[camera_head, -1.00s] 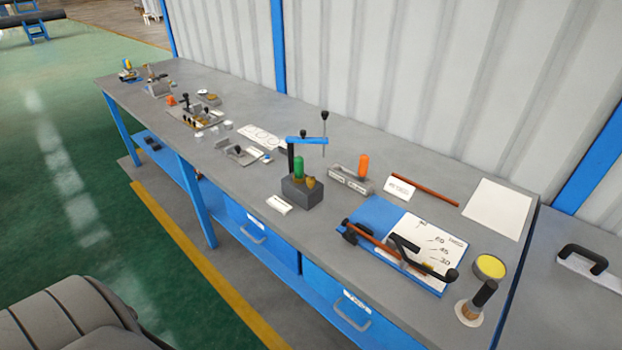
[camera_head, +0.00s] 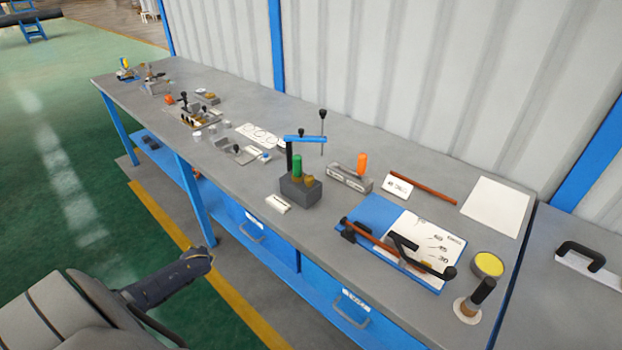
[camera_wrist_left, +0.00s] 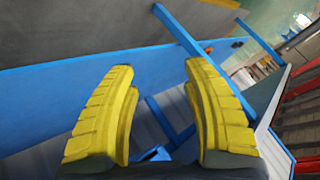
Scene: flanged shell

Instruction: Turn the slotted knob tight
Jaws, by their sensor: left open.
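I cannot make out for certain which part is the slotted knob. A small brass piece (camera_head: 309,181) sits on a dark grey block (camera_head: 300,191) beside a green upright handle (camera_head: 297,166), under a blue arm (camera_head: 305,139); any slot is too small to see. My left arm shows low at the left in the head view, off the bench's front side, with its yellow fingers not visible there. In the left wrist view my left gripper (camera_wrist_left: 157,82) is open and empty, its two yellow fingers apart in front of blue bench framing. My right gripper is in no view.
The long grey bench (camera_head: 240,185) holds several fixtures. An orange-handled fixture (camera_head: 350,178) and a blue-and-white board with a lever (camera_head: 400,243) stand right of the block. A small white label (camera_head: 278,204) lies in front of it. Blue drawers and legs line the bench front.

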